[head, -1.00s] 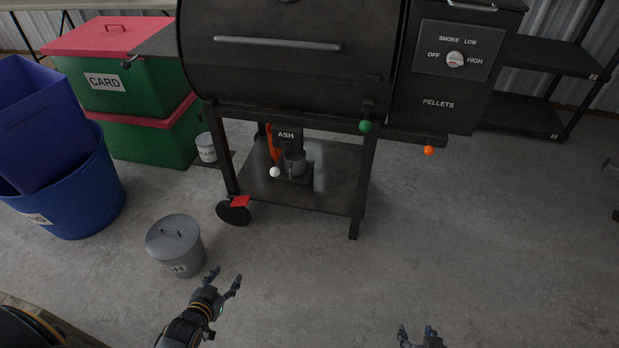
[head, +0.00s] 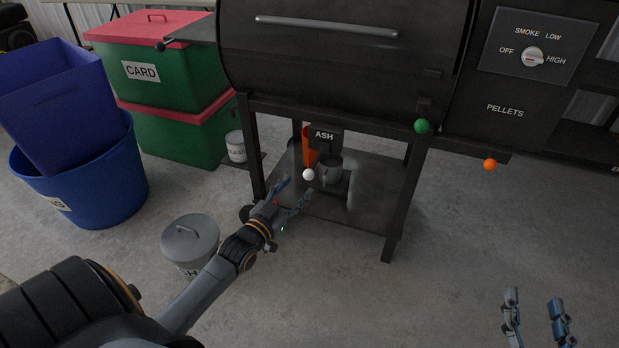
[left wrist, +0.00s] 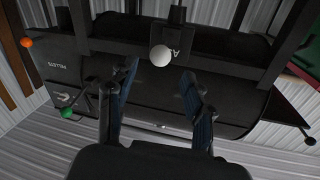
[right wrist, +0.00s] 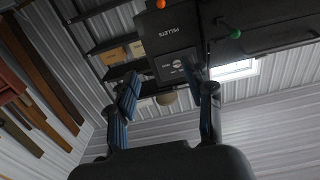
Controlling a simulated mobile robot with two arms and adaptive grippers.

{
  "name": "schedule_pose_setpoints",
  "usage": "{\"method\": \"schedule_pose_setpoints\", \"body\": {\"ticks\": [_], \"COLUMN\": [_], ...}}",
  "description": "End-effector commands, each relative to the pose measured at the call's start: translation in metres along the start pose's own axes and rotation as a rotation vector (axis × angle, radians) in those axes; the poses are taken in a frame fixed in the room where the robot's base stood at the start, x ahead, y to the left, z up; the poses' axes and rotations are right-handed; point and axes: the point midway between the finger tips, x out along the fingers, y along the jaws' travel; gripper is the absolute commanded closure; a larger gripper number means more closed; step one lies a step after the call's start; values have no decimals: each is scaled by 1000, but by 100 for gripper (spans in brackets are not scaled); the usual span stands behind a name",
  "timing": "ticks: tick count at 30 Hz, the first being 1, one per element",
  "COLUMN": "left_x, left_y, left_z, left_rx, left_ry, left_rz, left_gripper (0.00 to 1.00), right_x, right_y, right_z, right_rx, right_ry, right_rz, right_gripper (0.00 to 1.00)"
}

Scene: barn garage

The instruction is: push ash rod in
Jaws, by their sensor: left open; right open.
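The ash rod shows as a white ball knob (head: 308,174) below the ASH label (head: 324,135) under the grill. The knob also shows in the left wrist view (left wrist: 161,55), between and beyond the fingers. My left gripper (head: 296,190) is open and empty, just short of the knob, slightly below and left of it in the head view. No contact is visible. The rod's shaft behind the knob is hidden. A grey cup (head: 331,168) stands beside the knob on the lower shelf. My right gripper (head: 535,300) is open and empty at the lower right, away from the grill.
The grill's lower shelf (head: 370,205) and front legs (head: 397,215) frame the knob. A green knob (head: 422,126) and an orange knob (head: 490,165) stick out to the right. A lidded ash bin (head: 190,240) stands near my left forearm. Floor at the right is clear.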

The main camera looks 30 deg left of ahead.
Motion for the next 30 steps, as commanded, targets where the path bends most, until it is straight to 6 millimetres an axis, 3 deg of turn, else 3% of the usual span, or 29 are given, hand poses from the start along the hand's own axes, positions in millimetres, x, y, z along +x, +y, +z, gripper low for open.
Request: {"method": "schedule_pose_setpoints", "body": {"ticks": [7,15,27,30], "left_x": [41,66,70,70], "left_y": [0,0,0,0], "left_z": [2,1,1,1], "left_rx": [2,1,1,1], "left_ry": [1,-1,-2,-2], "left_rz": [0,0,1,0], "left_gripper": [48,48,48,67], "right_x": [-2,-14,-18,-18], "right_y": [-7,-11,-12,-12], "right_z": [-46,-81,-89,-89], "right_rx": [7,14,16,16], "right_ry": [277,478,521,520], "right_rz": [-15,-26,-28,-28], "right_gripper": [48,48,48,48]}}
